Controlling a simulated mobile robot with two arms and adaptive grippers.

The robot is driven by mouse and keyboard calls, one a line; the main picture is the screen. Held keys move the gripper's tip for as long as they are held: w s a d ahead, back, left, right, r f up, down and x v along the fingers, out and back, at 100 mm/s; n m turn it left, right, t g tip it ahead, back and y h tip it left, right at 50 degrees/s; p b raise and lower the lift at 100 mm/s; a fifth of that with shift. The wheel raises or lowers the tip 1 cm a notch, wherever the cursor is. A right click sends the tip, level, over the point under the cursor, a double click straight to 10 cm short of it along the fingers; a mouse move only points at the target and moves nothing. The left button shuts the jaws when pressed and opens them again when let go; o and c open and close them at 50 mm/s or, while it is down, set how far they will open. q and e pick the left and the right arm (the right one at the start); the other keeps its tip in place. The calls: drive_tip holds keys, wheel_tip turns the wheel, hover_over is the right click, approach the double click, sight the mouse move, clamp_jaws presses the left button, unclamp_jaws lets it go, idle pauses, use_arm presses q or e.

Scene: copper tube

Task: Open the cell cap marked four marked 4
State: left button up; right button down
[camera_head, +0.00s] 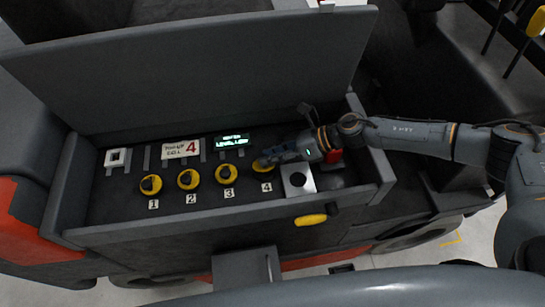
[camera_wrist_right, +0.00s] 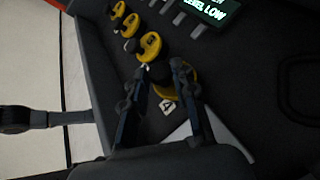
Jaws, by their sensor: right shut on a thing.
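The cell cap marked four (camera_head: 259,168) is a yellow round cap with a dark centre, the rightmost in a row inside the open compartment. Its number tag 4 (camera_head: 267,187) lies in front of it. My right gripper (camera_head: 265,161) reaches in from the right and is shut on this cap, covering part of it. In the right wrist view, the fingers (camera_wrist_right: 160,70) close around the dark centre, and the yellow rim of cap four (camera_wrist_right: 187,84) shows around and behind them. I cannot tell whether the cap is turned. My left gripper is not in view.
Yellow caps one (camera_head: 151,184), two (camera_head: 188,179) and three (camera_head: 226,174) sit to the left. A white block (camera_head: 298,181) stands just right of cap four.

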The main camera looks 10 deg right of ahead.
drive_tip(key=shift+w+r+m+g, duration=0.25)
drive_tip(key=shift+w+m+g, duration=0.3)
drive_tip(key=shift+m+g, duration=0.05)
drive_tip(key=c, duration=1.1)
unclamp_jaws()
drive_tip(key=v, duration=1.2)
drive_tip(key=shift+w, duration=0.15)
